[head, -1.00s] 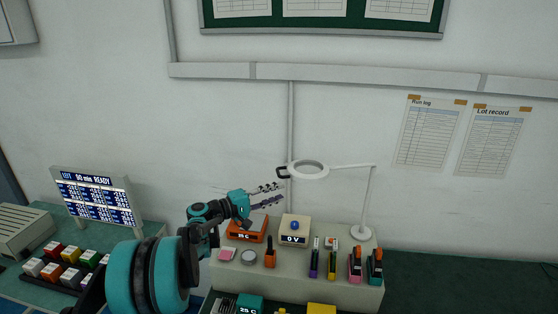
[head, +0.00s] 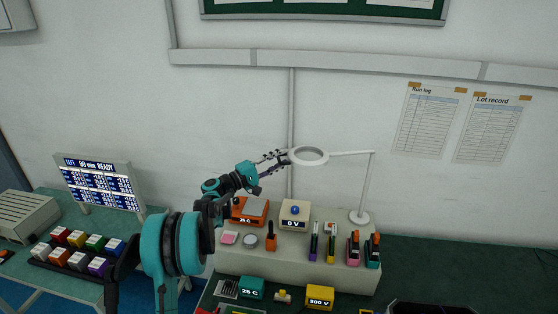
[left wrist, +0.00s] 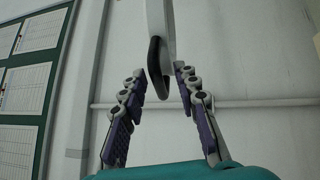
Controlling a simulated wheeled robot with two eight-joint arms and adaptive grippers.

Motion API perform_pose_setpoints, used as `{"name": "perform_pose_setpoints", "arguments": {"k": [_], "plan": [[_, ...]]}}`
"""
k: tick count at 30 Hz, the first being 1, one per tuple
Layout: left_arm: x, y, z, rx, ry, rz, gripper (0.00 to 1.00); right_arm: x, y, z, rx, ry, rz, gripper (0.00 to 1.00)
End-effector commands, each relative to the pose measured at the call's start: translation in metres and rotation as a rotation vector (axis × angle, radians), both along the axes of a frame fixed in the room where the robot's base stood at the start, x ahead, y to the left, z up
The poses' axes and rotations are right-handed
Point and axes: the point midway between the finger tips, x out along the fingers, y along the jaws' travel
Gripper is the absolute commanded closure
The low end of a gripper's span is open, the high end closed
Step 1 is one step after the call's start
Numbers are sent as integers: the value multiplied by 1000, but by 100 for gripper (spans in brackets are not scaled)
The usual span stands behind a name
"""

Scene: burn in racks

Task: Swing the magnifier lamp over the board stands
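The white magnifier lamp has a ring head (head: 308,156), a thin arm (head: 350,153) and a post on a round base (head: 359,217) at the right of the grey shelf. My left gripper (head: 283,157) is at the left side of the ring, where the dark handle is. In the left wrist view, the black handle (left wrist: 158,62) lies between the open fingers of my left gripper (left wrist: 160,78), with a gap to the left finger and nearer the right one. I cannot tell which items are the board stands. My right gripper is not in view.
The grey shelf (head: 235,260) holds an orange 25 C unit (head: 250,210), a 0 V unit (head: 295,213) and several small tools. Below are a teal 25 C box (head: 251,288) and a yellow 300 V box (head: 320,297). A display panel (head: 100,184) stands at left.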

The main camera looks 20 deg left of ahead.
Motion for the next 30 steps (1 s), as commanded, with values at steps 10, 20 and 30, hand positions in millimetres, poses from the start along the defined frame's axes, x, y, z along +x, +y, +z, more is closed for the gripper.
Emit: {"name": "perform_pose_setpoints", "arguments": {"k": [10, 20, 30], "plan": [[0, 0, 1, -1, 0, 0, 100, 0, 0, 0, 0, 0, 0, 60], [-8, -5, 2, -6, -2, 25, 100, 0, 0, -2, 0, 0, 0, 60], [-49, -41, 1, -6, 0, 170, 100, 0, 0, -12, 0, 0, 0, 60]]}}
